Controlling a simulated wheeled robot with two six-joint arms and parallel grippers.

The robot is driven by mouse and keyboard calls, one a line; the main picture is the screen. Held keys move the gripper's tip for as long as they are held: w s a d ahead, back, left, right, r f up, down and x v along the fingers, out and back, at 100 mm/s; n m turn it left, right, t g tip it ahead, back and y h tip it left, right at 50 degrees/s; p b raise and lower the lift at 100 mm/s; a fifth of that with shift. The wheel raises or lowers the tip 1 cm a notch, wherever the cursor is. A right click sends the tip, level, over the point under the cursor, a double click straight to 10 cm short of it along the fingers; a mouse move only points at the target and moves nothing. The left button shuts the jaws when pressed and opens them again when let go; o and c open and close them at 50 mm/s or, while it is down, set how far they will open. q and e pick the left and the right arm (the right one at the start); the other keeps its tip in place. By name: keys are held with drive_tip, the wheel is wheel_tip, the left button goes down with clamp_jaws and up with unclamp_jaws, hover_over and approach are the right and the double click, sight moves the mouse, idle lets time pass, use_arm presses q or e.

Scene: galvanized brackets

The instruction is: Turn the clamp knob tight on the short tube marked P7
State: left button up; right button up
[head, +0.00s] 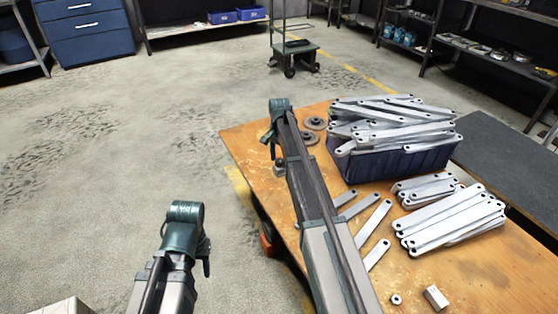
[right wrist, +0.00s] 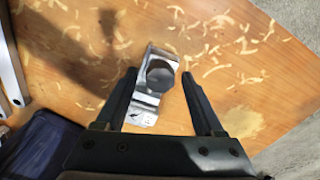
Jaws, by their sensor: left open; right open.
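In the right wrist view a short silvery metal piece (right wrist: 148,111) with a large round dark face (right wrist: 160,77) lies on the table. Small marks show near its lower end, too small to read as P7. I cannot tell whether the dark face is the clamp knob or the tube's opening. My right gripper (right wrist: 159,76) is open, with one finger on each side of this piece; whether they touch it is unclear. In the head view my right forearm hides most of this spot. My left gripper (head: 205,264) is open and empty, over the floor left of the table.
The wooden table (head: 480,280) carries a blue crate (head: 400,165) heaped with galvanized brackets, bracket stacks (head: 450,220), loose brackets (head: 372,222), two grey discs (head: 315,123), a nut (head: 396,299) and a small block (head: 436,297). Shavings surround the metal piece. A cart (head: 293,55) stands behind.

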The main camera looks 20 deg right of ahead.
drive_tip(key=n, duration=0.3)
drive_tip(key=shift+n, duration=0.4)
clamp_jaws()
idle(0.4)
